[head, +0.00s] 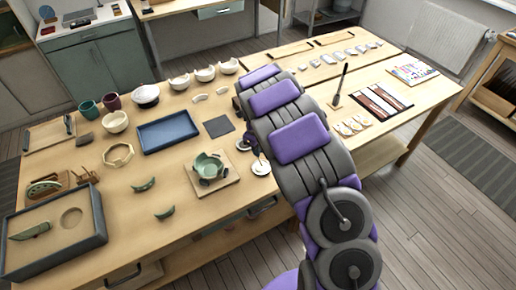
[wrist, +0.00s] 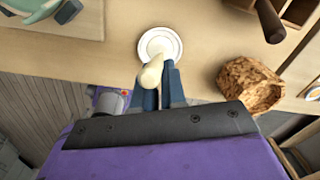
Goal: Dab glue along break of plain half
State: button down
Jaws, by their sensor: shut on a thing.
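My gripper (wrist: 162,88) is shut on a cream, round-ended stick (wrist: 152,73). The stick's end overlaps the near rim of a small white dish (wrist: 160,44); I cannot tell whether they touch. In the head view the dish (head: 261,167) lies right of a green broken bowl (head: 208,164), which sits in dark supports on a wooden board (head: 229,182). Part of the green bowl shows at the wrist view's top left (wrist: 28,6). Two green curved shards (head: 144,185) (head: 165,213) lie left of the board. I cannot tell which piece is the plain half. My arm hides most of my gripper in the head view.
A blue tray (head: 168,132) and a dark square mat (head: 218,127) lie behind the board. A grey-rimmed tray (head: 98,215) stands front left. The bench around the shards is clear.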

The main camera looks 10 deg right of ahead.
jog(key=shift+f, duration=0.6)
dwell(1.6)
jog(key=shift+r, duration=0.1)
jog(key=shift+r+p, duration=1.4)
jog(key=shift+r, duration=2.1)
jog(key=s+r+n, duration=0.2)
jog(key=s+n, duration=0.1)
jog(key=n, duration=1.1)
jog(key=s+d+r+n+y, duration=0.1)
jog(key=s+r+n, duration=0.2)
jog(key=n, duration=1)
jog(key=shift+s+r+n, duration=0.25)
jog(key=shift+r+n, duration=0.05)
jog(key=shift+n, duration=0.1)
